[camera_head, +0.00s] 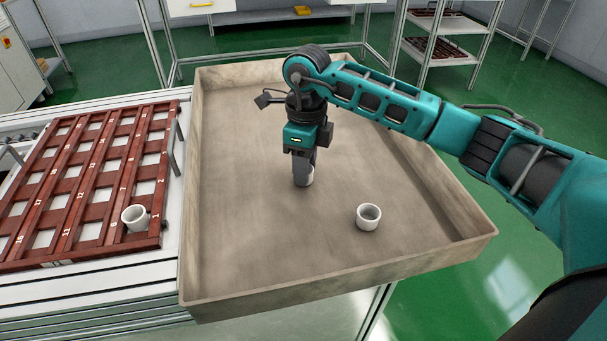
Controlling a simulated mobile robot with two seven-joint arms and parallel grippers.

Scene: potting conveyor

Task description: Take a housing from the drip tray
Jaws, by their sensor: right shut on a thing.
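The drip tray (245,249) is a large shallow tan tray with raised walls in the middle of the head view. My right arm reaches in from the right, and my right gripper (303,180) points down inside the tray, shut on a white housing (308,177). The fingers hide much of that housing. It is low over the tray floor, and I cannot tell whether it touches it. A second white cup-shaped housing (369,217) stands upright on the tray floor, to the right and nearer. My left gripper is not in view.
A red-brown slotted rack (70,243) with numbered slots lies on the conveyor (95,314) left of the tray. One white housing (135,218) sits in its near right corner. The tray walls are raised edges. Shelving (437,50) stands behind at right.

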